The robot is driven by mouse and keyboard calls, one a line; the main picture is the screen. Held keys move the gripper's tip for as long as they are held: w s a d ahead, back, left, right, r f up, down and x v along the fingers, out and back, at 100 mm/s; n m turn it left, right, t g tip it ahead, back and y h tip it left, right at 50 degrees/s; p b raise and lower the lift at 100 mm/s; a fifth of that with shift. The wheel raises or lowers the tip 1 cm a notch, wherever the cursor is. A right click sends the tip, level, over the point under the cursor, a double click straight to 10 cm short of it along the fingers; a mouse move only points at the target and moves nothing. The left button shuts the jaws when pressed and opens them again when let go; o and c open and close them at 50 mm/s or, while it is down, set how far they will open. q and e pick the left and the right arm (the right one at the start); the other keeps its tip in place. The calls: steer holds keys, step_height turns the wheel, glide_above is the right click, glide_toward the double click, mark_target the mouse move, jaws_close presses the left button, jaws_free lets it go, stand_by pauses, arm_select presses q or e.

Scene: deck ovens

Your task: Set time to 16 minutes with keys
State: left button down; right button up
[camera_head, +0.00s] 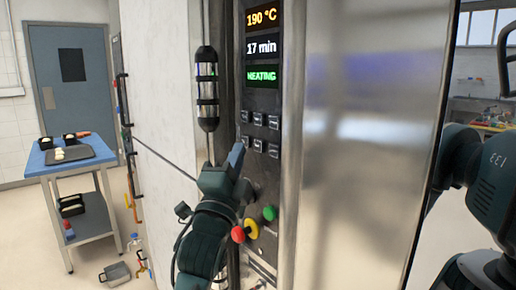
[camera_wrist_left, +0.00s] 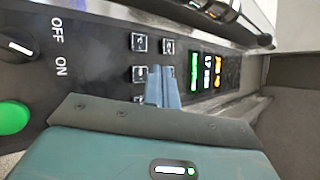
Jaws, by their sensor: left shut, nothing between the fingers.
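The oven's display (camera_head: 262,47) reads 190 °C, 17 min in white and HEATING in green. Below it is a block of small square keys (camera_head: 259,119) in two rows. My left gripper (camera_head: 238,153) is shut and empty, its fingertips at the left side of the lower key row. In the left wrist view the shut fingers (camera_wrist_left: 162,85) point at the keys (camera_wrist_left: 139,42) and hide some of them. I cannot tell whether the tips touch a key. My right gripper is not in view; part of my right arm shows at the right edge.
Below the keys are a dark knob, a green button (camera_head: 270,212), a yellow-and-red button (camera_head: 245,231) and the panel's lower part. A vertical handle (camera_head: 207,90) stands left of the panel. A steel door (camera_head: 365,130) is on the right. A blue-topped cart (camera_head: 42,163) stands far left.

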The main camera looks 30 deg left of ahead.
mark_target(255, 139)
arm_select(q)
steer(key=shift+w+d, duration=0.3)
steer(key=shift+w, duration=0.5)
stand_by(1.5)
steer(key=shift+w+d, duration=0.2)
steer(key=shift+w, duration=0.15)
steer(key=shift+w+d, duration=0.15)
steer(key=shift+w, duration=0.25)
stand_by(0.6)
steer(key=shift+s+a+p, duration=0.35)
steer(key=shift+s+p, duration=0.05)
steer(key=shift+s, duration=0.4)
